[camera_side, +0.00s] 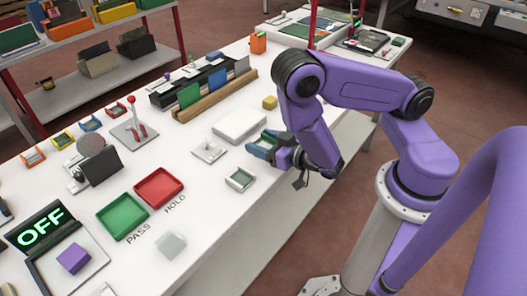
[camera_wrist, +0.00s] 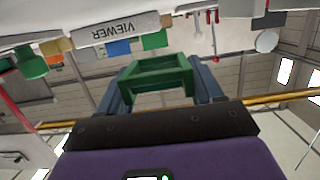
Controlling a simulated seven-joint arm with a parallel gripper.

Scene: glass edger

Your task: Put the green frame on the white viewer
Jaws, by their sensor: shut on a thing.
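The green frame (camera_wrist: 158,76) is between the two blue-grey fingers of my gripper (camera_wrist: 163,85) in the wrist view. My gripper is shut on it. In the side view my gripper (camera_side: 264,144) is at the right side of the white viewer (camera_side: 239,125), close to its near right corner; the green frame (camera_side: 268,136) is partly hidden by the fingers. The viewer is a low white box with a bare top. Its front, lettered VIEWER, shows upside down in the wrist view (camera_wrist: 118,26). I cannot tell how high the frame is held.
A pale green-grey frame-like holder (camera_side: 240,179) and a small grey stand (camera_side: 209,151) lie near the viewer. A wooden rack (camera_side: 215,96) holds coloured plates. Red (camera_side: 159,188) and green (camera_side: 122,217) trays lie nearer.

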